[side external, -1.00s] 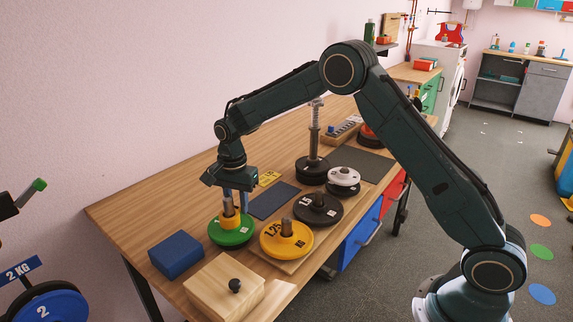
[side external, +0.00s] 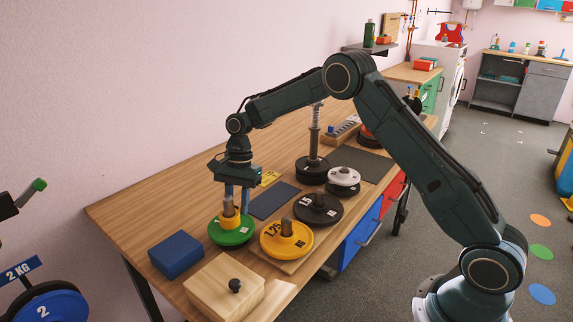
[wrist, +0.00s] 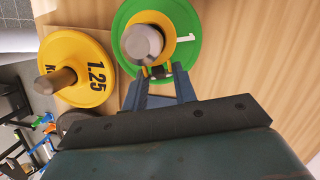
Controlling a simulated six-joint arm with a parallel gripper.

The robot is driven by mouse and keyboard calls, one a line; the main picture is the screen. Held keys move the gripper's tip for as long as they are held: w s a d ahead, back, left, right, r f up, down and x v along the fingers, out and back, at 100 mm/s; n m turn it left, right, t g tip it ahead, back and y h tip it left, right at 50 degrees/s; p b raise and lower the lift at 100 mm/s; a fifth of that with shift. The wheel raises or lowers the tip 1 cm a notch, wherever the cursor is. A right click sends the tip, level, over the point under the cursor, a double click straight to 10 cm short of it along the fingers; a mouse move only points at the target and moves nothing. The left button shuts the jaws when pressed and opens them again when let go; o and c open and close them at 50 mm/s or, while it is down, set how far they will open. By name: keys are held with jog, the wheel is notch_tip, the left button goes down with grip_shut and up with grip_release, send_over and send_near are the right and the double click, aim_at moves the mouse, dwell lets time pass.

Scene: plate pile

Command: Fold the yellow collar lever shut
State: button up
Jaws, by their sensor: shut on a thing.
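A yellow collar (side external: 231,221) sits around a grey post above a green plate (side external: 226,239). In the wrist view the yellow collar (wrist: 163,20) surrounds the round grey post end (wrist: 142,42) over the green plate (wrist: 124,27). The collar's lever (wrist: 158,71), with a dark end, sticks out toward my gripper. My gripper (side external: 238,205) points down over the green plate, beside the post. In the wrist view the blue fingers of my gripper (wrist: 160,77) are shut on the lever. The exact angle of the lever is hard to tell.
A yellow 1.25 plate (side external: 272,249) stands on its own post to the right. A black plate (side external: 325,217) and a tall sprung post (side external: 314,140) are behind. A blue block (side external: 176,255) and a wooden box (side external: 215,290) are in front. The table is clear to the left.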

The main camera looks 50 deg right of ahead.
jog(key=o, duration=0.9)
jog(key=shift+r, duration=0.15)
jog(key=v, duration=1.1)
jog(key=shift+r, duration=0.35)
jog(key=shift+d, duration=0.1)
